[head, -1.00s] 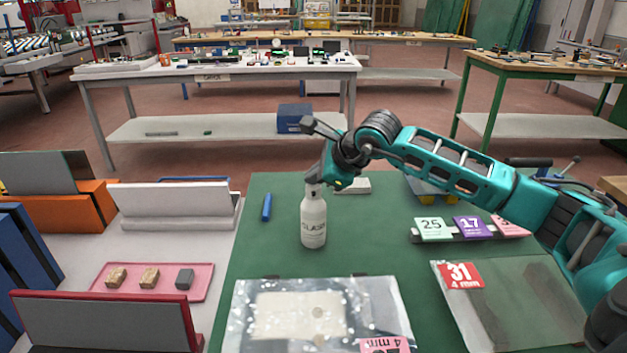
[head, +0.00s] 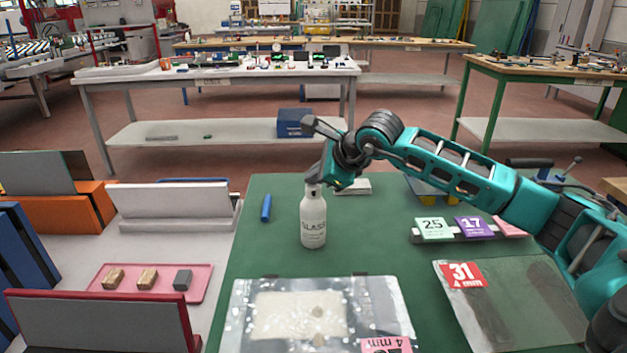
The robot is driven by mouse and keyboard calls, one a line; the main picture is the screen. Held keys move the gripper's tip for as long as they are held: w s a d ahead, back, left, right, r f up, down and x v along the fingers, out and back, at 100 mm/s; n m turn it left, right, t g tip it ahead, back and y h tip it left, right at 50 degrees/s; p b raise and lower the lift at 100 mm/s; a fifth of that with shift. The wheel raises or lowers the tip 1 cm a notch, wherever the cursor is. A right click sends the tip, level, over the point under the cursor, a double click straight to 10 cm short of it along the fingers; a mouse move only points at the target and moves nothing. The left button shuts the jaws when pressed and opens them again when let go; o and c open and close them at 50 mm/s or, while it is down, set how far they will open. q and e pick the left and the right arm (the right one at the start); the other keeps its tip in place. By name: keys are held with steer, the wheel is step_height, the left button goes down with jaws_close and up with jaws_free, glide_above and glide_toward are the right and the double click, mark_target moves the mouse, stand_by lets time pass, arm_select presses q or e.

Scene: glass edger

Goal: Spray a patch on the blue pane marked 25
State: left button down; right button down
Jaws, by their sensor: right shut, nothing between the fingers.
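A white spray bottle (head: 313,220) with dark lettering stands upright on the green mat. My right gripper (head: 318,182) is at the bottle's top and hides its head; its jaws are shut with nothing between them. I cannot tell whether it touches the bottle. A pale green card marked 25 (head: 434,229) stands in a dark holder. I cannot make out a blue pane marked 25. A clear pane (head: 390,305) with a pink tag, cut by the bottom edge, lies in front of the bottle. My left gripper is not in view.
A purple 17 card (head: 473,228) stands beside the 25 card. A pane with a red 31 tag (head: 463,275) lies at right. A blue marker (head: 266,208) lies left of the bottle. A pink tray (head: 195,270) and racks stand at left. The green mat (head: 370,252) has free room.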

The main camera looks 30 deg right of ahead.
mark_target(317, 187)
steer(key=shift+s+f+g, duration=0.3)
steer(key=shift+f, duration=0.55)
step_height(317, 187, up, 2)
steer(key=shift+w+r+p, duration=0.1)
steer(key=shift+p, duration=0.75)
step_height(317, 187, up, 4)
steer(key=shift+w+f+p, duration=0.1)
steer(key=shift+f+p, duration=0.15)
steer(key=shift+p, duration=0.8)
steer(key=shift+r, duration=0.25)
steer(key=shift+r, duration=0.1)
